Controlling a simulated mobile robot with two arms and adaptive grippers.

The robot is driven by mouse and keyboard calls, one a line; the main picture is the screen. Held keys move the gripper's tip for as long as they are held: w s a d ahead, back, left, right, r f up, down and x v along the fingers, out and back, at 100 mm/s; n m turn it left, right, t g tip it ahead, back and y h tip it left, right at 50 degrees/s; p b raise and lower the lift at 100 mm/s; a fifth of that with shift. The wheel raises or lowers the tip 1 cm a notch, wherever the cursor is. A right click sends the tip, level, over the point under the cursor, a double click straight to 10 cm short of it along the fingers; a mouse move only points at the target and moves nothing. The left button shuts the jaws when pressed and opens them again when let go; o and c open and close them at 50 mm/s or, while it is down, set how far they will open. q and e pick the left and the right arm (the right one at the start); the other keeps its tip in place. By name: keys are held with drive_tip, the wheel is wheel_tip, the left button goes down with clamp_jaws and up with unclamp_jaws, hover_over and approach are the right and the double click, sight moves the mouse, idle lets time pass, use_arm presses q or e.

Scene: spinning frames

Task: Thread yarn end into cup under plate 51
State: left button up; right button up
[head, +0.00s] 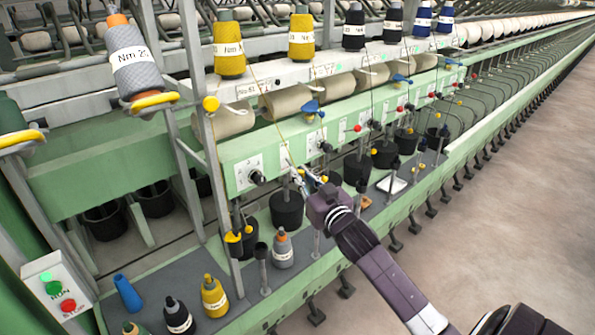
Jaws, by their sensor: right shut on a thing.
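My right gripper (299,177) is in front of the green panel, with its fingers toward the machine. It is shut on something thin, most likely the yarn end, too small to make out. A thin yarn line (268,112) runs down from near a yellow cone (228,48) toward the fingertips. A black cup (286,209) stands just below the gripper, apart from it. A small plate (246,90) on the upper rail carries a number too small to read surely. Several white plates, one with a knob (249,173), line the panel. My left gripper is not in view.
More black cups (357,168) and posts stand along the row. Several cones, one grey (283,250) and one yellow (214,296), stand on the grey ledge. A white tray (391,183) is to the right. The aisle floor (500,190) is clear.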

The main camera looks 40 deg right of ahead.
wheel_tip(320, 180, down, 12)
drive_tip(key=b, duration=1.1)
drive_tip(key=w+a+b, duration=0.2)
drive_tip(key=w+b, duration=0.2)
drive_tip(key=w, duration=0.4)
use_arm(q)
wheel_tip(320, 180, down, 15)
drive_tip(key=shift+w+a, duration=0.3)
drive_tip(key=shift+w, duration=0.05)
use_arm(e)
drive_tip(key=shift+s+a+f, duration=0.1)
drive_tip(key=shift+a+f, duration=0.1)
drive_tip(key=shift+a, duration=0.65)
drive_tip(key=shift+a+f, duration=0.15)
drive_tip(key=shift+a, duration=0.75)
drive_tip(key=shift+s+a+f, duration=0.1)
drive_tip(key=shift+a+f, duration=0.1)
drive_tip(key=shift+a, duration=0.65)
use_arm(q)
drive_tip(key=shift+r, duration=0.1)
